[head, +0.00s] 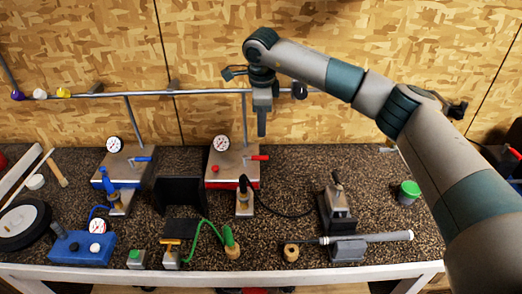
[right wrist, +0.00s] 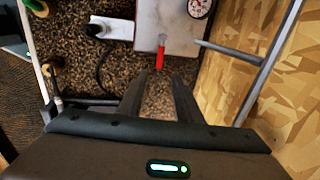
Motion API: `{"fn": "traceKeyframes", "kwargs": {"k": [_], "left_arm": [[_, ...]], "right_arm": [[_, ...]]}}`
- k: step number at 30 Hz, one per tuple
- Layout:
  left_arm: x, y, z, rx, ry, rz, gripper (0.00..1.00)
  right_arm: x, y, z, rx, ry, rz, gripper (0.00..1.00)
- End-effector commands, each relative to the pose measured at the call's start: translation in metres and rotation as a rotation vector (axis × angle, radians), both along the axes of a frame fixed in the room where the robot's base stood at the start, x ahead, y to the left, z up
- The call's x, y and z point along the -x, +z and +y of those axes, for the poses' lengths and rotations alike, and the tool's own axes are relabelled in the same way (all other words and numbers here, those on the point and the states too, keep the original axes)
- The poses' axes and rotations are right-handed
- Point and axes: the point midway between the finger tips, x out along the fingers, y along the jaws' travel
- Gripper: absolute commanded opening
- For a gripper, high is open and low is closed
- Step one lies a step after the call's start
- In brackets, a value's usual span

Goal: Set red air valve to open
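The red air valve lever (head: 260,157) sticks out to the right from the top of a metal box with a red base (head: 232,184). In the right wrist view the red lever (right wrist: 161,52) points from the pale box top towards the gap between my fingers. My right gripper (head: 262,134) points down above and behind the lever, apart from it. Its fingers (right wrist: 160,78) are open with nothing between them. My left gripper is not in view.
A matching blue-based box with a blue lever (head: 141,159) stands to the left. Round gauges (head: 221,143) sit on both boxes. A metal pipe (head: 190,93) runs along the wall behind. A vise (head: 337,210) and a green-lidded cup (head: 408,192) stand to the right.

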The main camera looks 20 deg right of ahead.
Motion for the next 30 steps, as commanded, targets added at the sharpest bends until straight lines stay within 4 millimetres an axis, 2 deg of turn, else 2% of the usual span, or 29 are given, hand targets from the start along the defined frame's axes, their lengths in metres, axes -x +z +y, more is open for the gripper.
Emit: {"fn": "traceKeyframes", "kwargs": {"k": [6,21,30], "left_arm": [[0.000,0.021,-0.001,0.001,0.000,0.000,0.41],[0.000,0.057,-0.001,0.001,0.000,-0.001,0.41],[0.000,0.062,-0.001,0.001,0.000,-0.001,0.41]], "right_arm": [[-0.007,-0.035,-0.002,-0.002,-0.001,0.005,0.32],[-0.023,-0.118,-0.006,-0.001,-0.001,0.003,0.32],[-0.027,-0.139,-0.008,0.000,0.000,0.001,0.32]]}}
